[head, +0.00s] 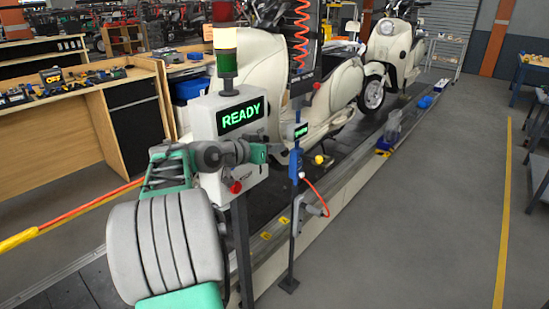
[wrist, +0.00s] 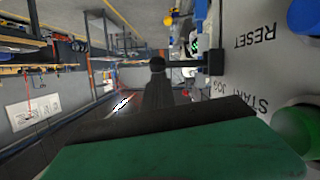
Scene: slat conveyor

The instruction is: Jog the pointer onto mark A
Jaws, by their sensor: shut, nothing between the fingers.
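I cannot make out the pointer or mark A.
The conveyor edge (head: 335,185) runs back right, bearing cream scooters (head: 388,43) and small yellow labels (head: 266,236). A post (head: 293,245) with a small display (head: 298,130) and a red hose (head: 317,195) stands close right of my gripper.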

